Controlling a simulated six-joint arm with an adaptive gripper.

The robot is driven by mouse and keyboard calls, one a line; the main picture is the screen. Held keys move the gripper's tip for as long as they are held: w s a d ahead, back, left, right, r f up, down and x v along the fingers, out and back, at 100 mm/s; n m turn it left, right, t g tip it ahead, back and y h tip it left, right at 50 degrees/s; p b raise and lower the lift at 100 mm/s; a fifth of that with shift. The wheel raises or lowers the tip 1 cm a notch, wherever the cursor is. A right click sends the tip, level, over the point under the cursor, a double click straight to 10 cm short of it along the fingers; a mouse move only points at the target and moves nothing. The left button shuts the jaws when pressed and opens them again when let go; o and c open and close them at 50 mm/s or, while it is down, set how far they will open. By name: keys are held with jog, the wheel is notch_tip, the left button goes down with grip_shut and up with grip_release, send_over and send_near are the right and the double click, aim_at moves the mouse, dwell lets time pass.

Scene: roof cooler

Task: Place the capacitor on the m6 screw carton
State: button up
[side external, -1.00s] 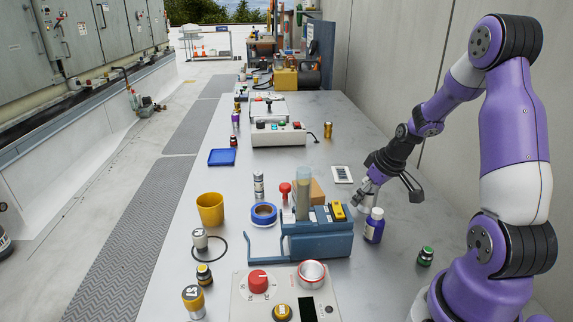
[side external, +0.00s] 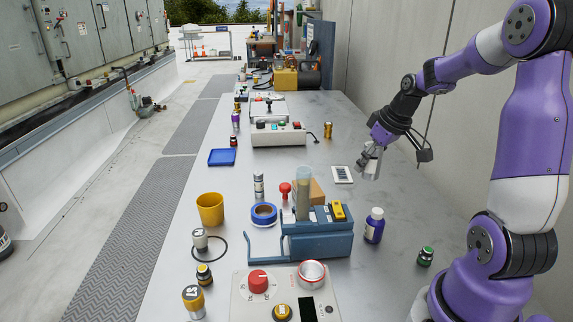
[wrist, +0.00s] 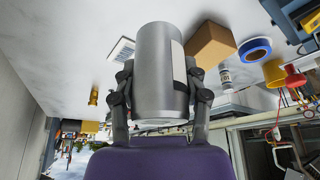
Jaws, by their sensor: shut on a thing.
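My gripper (side external: 371,158) is shut on the capacitor, a silver-grey cylinder (wrist: 160,72) with a pale label on its side, which fills the middle of the wrist view between my two fingers. In the side external view the capacitor (side external: 371,167) shows small below my gripper, held in the air over the right part of the bench. A plain brown box (side external: 315,189), which looks like the m6 screw carton, sits to the left of my gripper, partly hidden behind a blue bench device. The carton also shows in the wrist view (wrist: 211,45), beside the capacitor and apart from it. No print on it is readable.
The blue device (side external: 318,240) with an upright clear tube (side external: 304,195) stands in front of the carton. A blue tape roll (side external: 264,213), a red knob (side external: 285,190) and a small labelled can (side external: 258,185) are left of it. A purple bottle (side external: 374,226) stands right; a white-framed panel (side external: 342,174) lies behind.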

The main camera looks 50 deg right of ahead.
jog(key=shift+m+h, duration=0.4)
jog(key=shift+m, duration=0.5)
jog(key=w+a+r, duration=0.2)
jog(key=w+a, duration=0.1)
jog(key=a, duration=0.2)
jog(key=w+a+r, duration=0.2)
jog(key=w+a, duration=0.1)
jog(key=a, duration=0.3)
jog(key=w+a+r, duration=0.2)
jog(key=w+a, duration=0.2)
jog(key=a, duration=0.2)
jog(key=shift+w+a+r, duration=0.1)
jog(key=shift+a, duration=0.15)
jog(key=d+f, duration=0.2)
jog(key=d, duration=0.1)
jog(key=w+d+f, duration=0.1)
jog(key=d+f, duration=0.1)
jog(key=d, duration=0.2)
jog(key=w+d+f, duration=0.1)
jog(key=d+f, duration=0.1)
jog(key=d, duration=0.1)
jog(key=shift+d+f, duration=0.3)
jog(key=shift+d, duration=0.05)
jog(key=shift+d+f, duration=0.1)
jog(key=shift+f, duration=1.95)
jog(key=shift+f, duration=0.1)
jog(key=o, duration=1.2)
